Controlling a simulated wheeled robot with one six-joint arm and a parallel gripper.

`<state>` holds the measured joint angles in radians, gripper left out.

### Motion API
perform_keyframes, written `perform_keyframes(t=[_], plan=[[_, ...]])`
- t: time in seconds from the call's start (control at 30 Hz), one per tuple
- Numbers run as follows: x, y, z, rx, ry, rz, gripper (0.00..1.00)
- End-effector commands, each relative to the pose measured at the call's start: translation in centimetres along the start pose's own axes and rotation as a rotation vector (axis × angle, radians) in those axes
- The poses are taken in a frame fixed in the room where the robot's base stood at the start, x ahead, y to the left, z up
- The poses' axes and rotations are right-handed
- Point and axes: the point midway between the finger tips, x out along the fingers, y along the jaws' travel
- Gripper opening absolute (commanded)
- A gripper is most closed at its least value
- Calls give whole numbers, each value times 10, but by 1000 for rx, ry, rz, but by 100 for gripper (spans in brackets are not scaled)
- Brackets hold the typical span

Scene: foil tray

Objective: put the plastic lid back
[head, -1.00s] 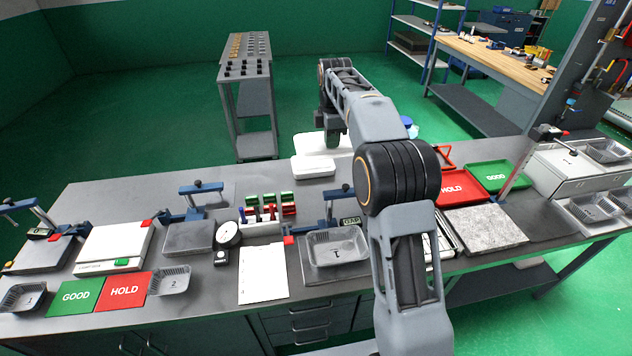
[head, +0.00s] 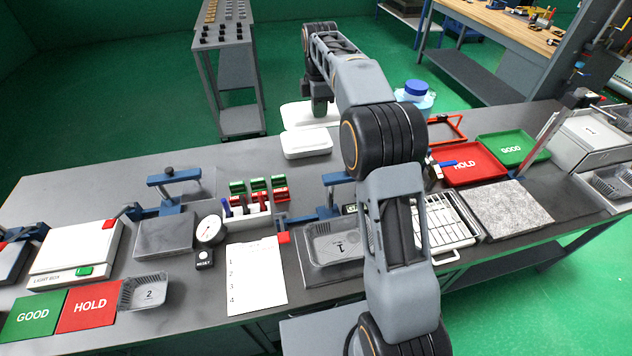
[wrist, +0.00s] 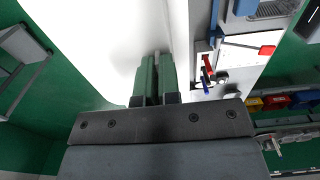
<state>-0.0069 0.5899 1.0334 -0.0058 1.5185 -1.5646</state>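A white lid-like piece (head: 296,113) is at the back edge of the bench in the head view, beneath my gripper (head: 320,108). In the wrist view the white piece (wrist: 95,45) fills much of the upper picture. My gripper's green fingers (wrist: 156,80) are close together there, with the white edge running between their tips, so it looks shut on that edge. A white closed-looking box (head: 306,143) rests on the bench just in front of the piece. The piece's underside and its gap above the bench are hidden.
A blue-capped jar (head: 415,92) stands behind my arm. Red (head: 470,163) and green (head: 512,148) trays and a granite plate (head: 502,210) lie to the right. A pen rack (head: 245,212) and dial gauge (head: 209,231) stand left. Bare bench lies left of the white box.

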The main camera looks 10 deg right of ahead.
Motion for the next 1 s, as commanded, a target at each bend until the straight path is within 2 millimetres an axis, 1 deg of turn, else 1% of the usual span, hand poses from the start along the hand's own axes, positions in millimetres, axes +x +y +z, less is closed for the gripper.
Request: perform_keyframes(t=[0.03,0.17,0.2,0.27,0.3,0.4,0.5,0.77,0.9,1.0], plan=[[19,0,0,-1,0,0,0],[48,0,-1,-1,0,1,0],[60,0,-1,-1,0,0,0],[77,0,-1,-1,0,-1,0],[91,0,-1,-1,0,-1,0],[117,0,-1,-1,0,0,0],[136,0,-1,-1,0,0,0],[166,0,-1,1,0,-1,0],[191,0,-1,1,0,-2,0],[205,0,-1,1,0,-2,0]])
